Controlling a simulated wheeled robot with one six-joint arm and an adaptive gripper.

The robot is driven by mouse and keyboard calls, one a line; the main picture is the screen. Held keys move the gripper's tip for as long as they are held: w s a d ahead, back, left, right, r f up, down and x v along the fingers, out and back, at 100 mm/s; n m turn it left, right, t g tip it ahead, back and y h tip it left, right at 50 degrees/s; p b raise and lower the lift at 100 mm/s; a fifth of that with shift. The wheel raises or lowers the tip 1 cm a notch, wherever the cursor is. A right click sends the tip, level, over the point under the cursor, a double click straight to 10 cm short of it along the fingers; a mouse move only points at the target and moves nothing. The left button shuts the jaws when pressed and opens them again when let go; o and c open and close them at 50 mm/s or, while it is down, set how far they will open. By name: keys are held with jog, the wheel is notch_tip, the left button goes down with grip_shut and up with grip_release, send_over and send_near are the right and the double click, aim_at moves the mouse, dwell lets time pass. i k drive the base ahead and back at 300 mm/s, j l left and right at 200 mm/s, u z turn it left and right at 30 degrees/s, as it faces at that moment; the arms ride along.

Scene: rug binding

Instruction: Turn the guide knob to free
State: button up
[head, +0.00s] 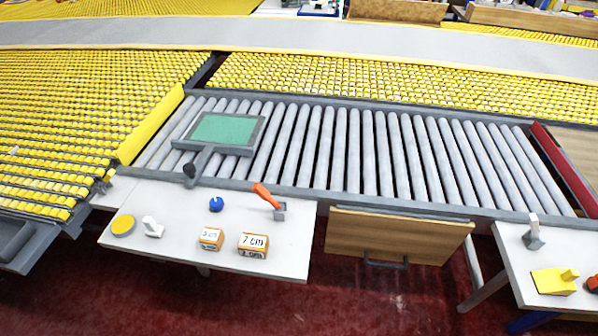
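A small round blue knob (216,204) stands on the white side table (180,258) in front of the roller conveyor. It looks most like the guide knob, but I see no readable label or setting mark on it. An orange lever (266,196) on a grey base is to its right on the same table. My gripper is not in view, and nothing is touching the knob.
A yellow disc (123,225), a white switch-like piece (152,228) and two boxes marked in cm (253,245) share the table. A green panel (224,130) sits over the rollers (380,150). A wooden drawer (395,235) is right. Red floor (380,300) lies in front.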

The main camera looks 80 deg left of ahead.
aim_at(216, 204)
jog(key=u, duration=1.9)
jog(key=k+j+u, duration=0.1)
jog(key=j, duration=0.25)
jog(key=k+j, duration=0.1)
jog(key=j, duration=0.3)
jog(key=k+j+u, duration=0.15)
jog(key=j, duration=0.6)
jog(key=j+u, duration=0.15)
jog(key=j, duration=0.9)
jog(key=k+j, duration=0.15)
jog(key=k+l+u, duration=0.1)
jog(key=i+j, duration=0.1)
jog(key=i, duration=0.2)
